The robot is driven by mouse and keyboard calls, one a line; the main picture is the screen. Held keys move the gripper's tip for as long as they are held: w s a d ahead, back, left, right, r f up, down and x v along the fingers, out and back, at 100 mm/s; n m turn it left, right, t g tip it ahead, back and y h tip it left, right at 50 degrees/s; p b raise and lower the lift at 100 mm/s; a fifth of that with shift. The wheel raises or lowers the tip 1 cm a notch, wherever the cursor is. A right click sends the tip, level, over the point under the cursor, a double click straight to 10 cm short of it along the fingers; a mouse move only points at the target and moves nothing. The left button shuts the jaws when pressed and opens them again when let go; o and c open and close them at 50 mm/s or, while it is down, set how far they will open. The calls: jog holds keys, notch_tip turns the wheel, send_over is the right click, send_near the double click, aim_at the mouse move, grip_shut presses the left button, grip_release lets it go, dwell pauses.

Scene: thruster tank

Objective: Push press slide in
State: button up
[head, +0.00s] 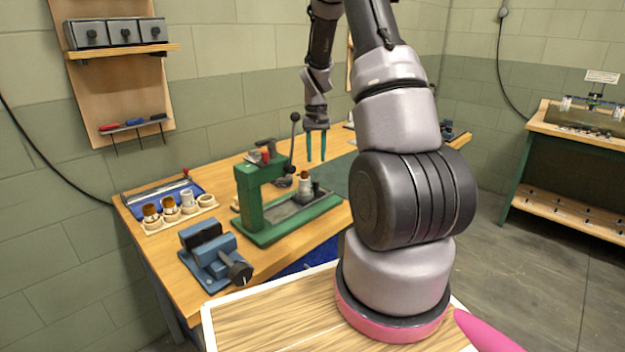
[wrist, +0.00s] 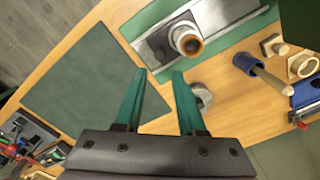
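The green press (head: 255,205) stands on the workbench, with a black-knobbed lever upright at its right side. Its grey slide (head: 287,217) lies along the green base and carries a small grey cylinder with a brown top (head: 305,184). In the wrist view the slide (wrist: 212,16) and the cylinder (wrist: 187,40) show at the top, beyond the fingertips. My gripper (head: 316,160) hangs above the bench behind the press base, fingers pointing down. In the wrist view my gripper (wrist: 162,73) is open with nothing between its teal fingers. How far out the slide sits is hard to tell.
A blue vise (head: 212,255) stands at the front left bench edge. A holder with several cups (head: 180,215) and a blue tray (head: 160,199) lie behind it. A dark green mat (wrist: 80,82) lies clear beside the press. A grey round part (wrist: 203,95) lies by my right finger.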

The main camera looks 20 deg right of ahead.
aim_at(316, 181)
notch_tip(316, 181, down, 9)
jog(key=shift+f, duration=0.15)
jog(key=shift+c, duration=0.3)
grip_shut()
dwell(1.3)
